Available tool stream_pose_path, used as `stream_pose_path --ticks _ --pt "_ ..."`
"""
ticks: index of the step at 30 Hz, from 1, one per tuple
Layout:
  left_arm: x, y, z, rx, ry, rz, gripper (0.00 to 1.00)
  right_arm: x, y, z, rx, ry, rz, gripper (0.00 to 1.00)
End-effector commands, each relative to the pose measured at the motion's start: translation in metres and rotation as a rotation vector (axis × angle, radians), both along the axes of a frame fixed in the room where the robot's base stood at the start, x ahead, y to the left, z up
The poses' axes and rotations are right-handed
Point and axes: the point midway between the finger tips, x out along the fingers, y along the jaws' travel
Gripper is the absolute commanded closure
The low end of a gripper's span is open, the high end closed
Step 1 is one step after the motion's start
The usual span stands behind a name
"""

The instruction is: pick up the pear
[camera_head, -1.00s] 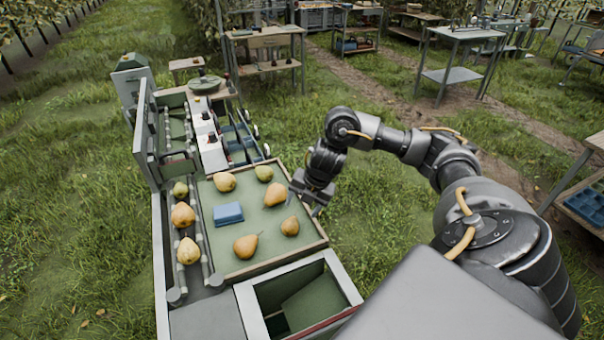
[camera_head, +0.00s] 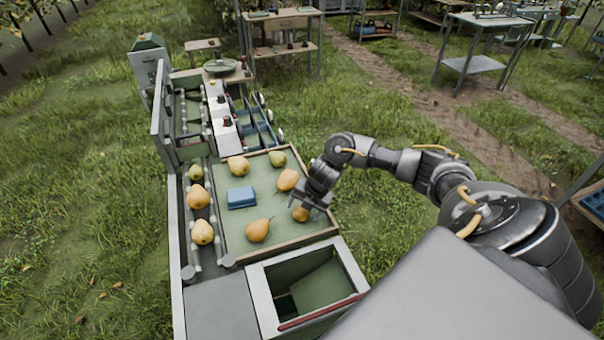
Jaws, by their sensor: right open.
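Several pears lie on a green tray (camera_head: 286,235). One yellow pear (camera_head: 300,214) lies near the tray's right edge, right under my right gripper (camera_head: 311,205), which partly covers it. My right gripper is open, and I cannot tell whether it touches this pear. An orange-yellow pear (camera_head: 287,180) lies just behind it, and another pear (camera_head: 257,231) lies at the front of the tray. A yellow pear (camera_head: 238,166) and a greener pear (camera_head: 277,159) lie at the back. My left gripper is not in view.
A blue block (camera_head: 241,197) sits mid-tray. More pears (camera_head: 202,232) stand in the roller lane on the left. An open bin (camera_head: 262,303) is in front of the tray. Grass lies right of the tray; tables (camera_head: 466,64) stand farther back.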

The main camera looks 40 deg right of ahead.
Motion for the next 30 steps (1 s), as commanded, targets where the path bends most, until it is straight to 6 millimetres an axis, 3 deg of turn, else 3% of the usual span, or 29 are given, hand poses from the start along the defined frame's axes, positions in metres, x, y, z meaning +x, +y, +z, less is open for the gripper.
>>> stream_pose_path --ticks 8,19,30 --pt "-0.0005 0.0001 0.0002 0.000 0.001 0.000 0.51 0.0008 0.0000 -0.0032 -0.001 -0.001 0.001 0.28" --pt "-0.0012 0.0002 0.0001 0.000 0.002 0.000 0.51 0.0008 0.0000 -0.0028 -0.001 0.000 0.000 0.76" --pt "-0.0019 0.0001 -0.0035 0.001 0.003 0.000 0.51 0.0019 0.0004 0.0026 0.000 -0.003 0.001 0.76"
